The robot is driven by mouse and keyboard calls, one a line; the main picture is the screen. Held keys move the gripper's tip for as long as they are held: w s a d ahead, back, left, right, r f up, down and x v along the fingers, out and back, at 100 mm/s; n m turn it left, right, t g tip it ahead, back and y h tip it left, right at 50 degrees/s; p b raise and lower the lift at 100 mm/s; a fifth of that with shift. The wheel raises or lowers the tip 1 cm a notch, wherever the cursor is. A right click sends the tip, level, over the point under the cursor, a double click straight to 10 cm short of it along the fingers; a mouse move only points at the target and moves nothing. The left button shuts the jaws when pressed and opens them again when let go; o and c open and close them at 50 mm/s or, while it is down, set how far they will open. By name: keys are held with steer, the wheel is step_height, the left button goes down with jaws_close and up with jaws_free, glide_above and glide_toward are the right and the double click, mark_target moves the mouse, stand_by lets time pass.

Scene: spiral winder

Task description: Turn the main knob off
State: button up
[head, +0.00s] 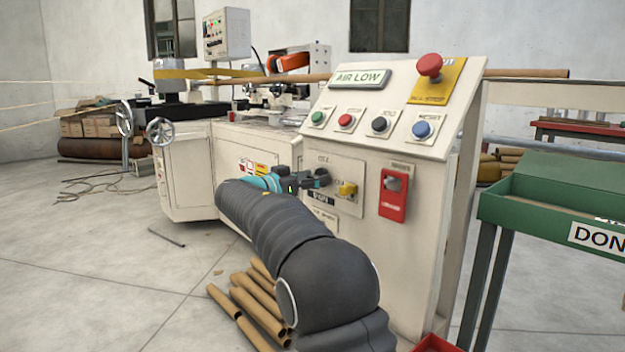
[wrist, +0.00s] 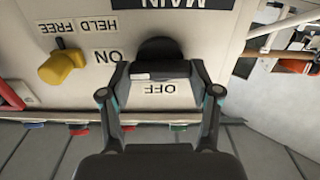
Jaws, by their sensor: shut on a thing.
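The main knob (head: 322,176) is a dark round knob on the front of the cream control panel (head: 440,230). In the wrist view, the knob (wrist: 158,47) shows as a black shape under a MAIN label, with ON and OFF labels beside it; this view is upside down. My gripper (head: 308,180) reaches it from the left in the head view. In the wrist view my gripper (wrist: 160,70) has its fingers closed around the knob. The fingers hide part of the knob, so I cannot tell which label it points to.
A yellow knob (head: 347,189) with HELD and FREE labels sits close beside the main knob. A red plate with a grey switch (head: 393,197) is further right. Several push buttons (head: 380,124) and a red emergency stop (head: 430,66) are above. A green bin (head: 550,195) stands right.

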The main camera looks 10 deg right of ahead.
steer(key=n+p, duration=0.1)
steer(key=n, duration=0.7)
steer(key=shift+w+a+n, duration=0.1)
steer(key=shift+w+n, duration=0.05)
steer(key=shift+n, duration=0.25)
steer(key=n+p, duration=0.3)
steer(key=n, duration=0.2)
steer(key=shift+f+n+p, duration=0.1)
steer(key=shift+n+p, duration=0.85)
steer(key=shift+n, duration=0.75)
steer(key=shift+f, duration=0.1)
steer(key=o, duration=1.1)
steer(key=shift+o, duration=0.2)
steer(key=shift+a, duration=0.1)
steer(key=v, duration=1.2)
